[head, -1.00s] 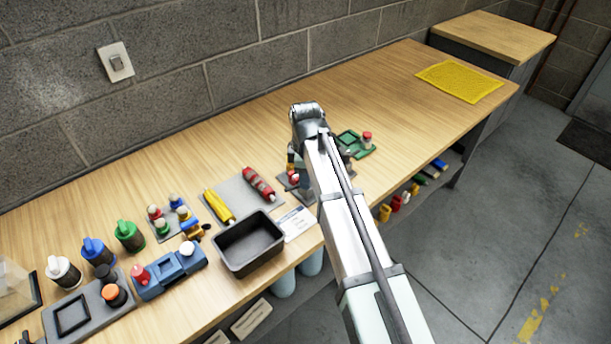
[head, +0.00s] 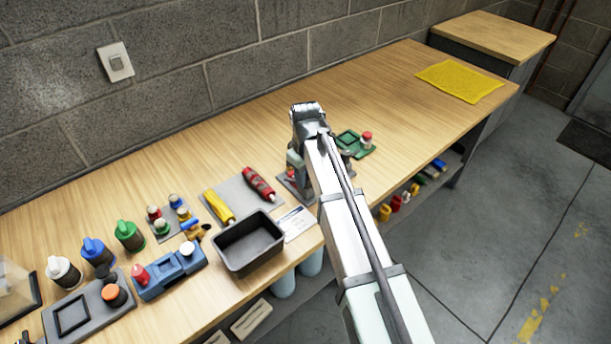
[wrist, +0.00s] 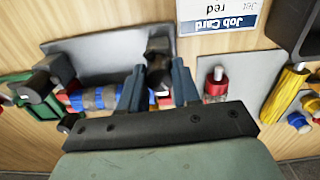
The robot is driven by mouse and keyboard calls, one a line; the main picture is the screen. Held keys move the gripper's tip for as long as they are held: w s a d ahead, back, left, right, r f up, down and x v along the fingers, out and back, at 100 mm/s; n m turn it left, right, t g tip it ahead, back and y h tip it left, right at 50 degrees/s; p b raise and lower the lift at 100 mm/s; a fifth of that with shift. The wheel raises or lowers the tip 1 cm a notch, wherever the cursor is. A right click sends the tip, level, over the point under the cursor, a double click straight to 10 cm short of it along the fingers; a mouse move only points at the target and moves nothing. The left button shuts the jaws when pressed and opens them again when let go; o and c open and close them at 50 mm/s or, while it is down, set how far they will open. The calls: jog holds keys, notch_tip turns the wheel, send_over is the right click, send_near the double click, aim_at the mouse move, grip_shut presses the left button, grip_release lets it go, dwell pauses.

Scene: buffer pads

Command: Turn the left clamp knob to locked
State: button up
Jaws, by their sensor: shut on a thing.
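The left clamp knob (wrist: 158,52) is the one nearer the job card. My gripper (wrist: 158,88) is at this knob, one blue-grey finger on each side, shut on it. The knob's lower part and its lock marking are hidden. The other dark knob (wrist: 42,84) stands apart at the picture's left. In the head view my arm covers most of the fixture, and my gripper (head: 294,160) shows only partly.
The job card (head: 295,223) and a black bin (head: 247,243) lie to the left. A green tray (head: 348,140) is just right of my arm. The bench's far right is clear up to a yellow mat (head: 460,82).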

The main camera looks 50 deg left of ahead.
aim_at(307, 177)
jog(key=m, duration=0.6)
jog(key=shift+o, duration=0.8)
jog(key=shift+m, duration=1.6)
jog(key=shift+o, duration=0.4)
jog(key=shift+m, duration=0.3)
jog(key=o, duration=0.8)
notch_tip(307, 177, up, 14)
jog(key=shift+f, duration=0.1)
jog(key=shift+d, duration=0.1)
